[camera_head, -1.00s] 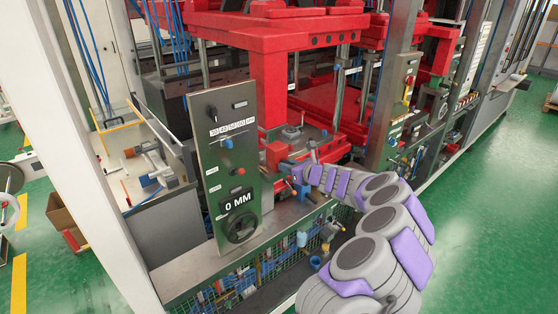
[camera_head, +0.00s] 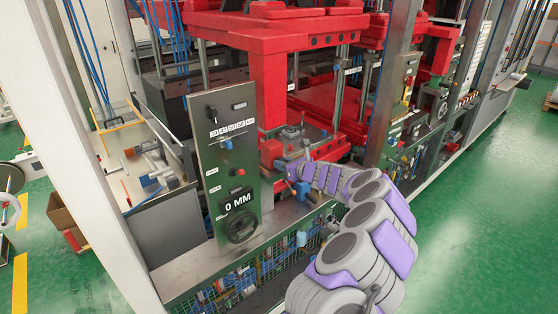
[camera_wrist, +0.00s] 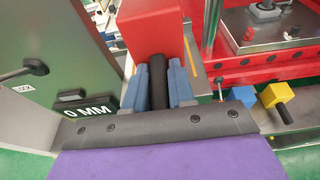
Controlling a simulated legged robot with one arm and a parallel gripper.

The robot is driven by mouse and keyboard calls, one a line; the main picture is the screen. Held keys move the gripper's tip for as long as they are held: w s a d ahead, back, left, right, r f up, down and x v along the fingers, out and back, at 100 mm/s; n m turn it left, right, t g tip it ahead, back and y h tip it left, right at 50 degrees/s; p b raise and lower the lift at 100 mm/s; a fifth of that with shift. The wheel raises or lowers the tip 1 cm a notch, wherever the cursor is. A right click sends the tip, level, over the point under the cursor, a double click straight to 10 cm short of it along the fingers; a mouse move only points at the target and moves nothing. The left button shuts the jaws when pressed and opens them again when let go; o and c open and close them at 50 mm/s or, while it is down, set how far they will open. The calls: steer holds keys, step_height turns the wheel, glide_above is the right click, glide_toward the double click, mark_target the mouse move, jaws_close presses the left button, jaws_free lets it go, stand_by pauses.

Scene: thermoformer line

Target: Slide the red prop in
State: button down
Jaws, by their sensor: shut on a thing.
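The red prop (camera_head: 270,151) is a block at the foot of the red press frame, just right of the control panel. In the wrist view the red prop (camera_wrist: 157,28) fills the top middle, with a black handle (camera_wrist: 159,85) pointing back toward me. My gripper (camera_wrist: 160,80) has its blue-grey fingers on both sides of that handle and is shut on it. In the head view my gripper (camera_head: 288,173) reaches in from the right, close against the prop. The prop's far end and underside are hidden.
The upright control panel (camera_head: 229,160) with knobs and a "0 MM" display stands close on the left. Red press parts (camera_head: 270,85) stand above and behind. A blue and a yellow block (camera_wrist: 273,95) with black ends lie to the right in the wrist view. Green floor is clear at right.

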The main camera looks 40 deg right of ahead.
steer(key=shift+w+a, duration=0.1)
steer(key=shift+w, duration=0.7)
steer(key=c, duration=0.9)
jaws_free()
steer(key=shift+o, duration=0.2)
steer(key=shift+s, duration=0.1)
steer(key=p+v, duration=0.1)
steer(key=v, duration=1.6)
steer(key=shift+p, duration=0.4)
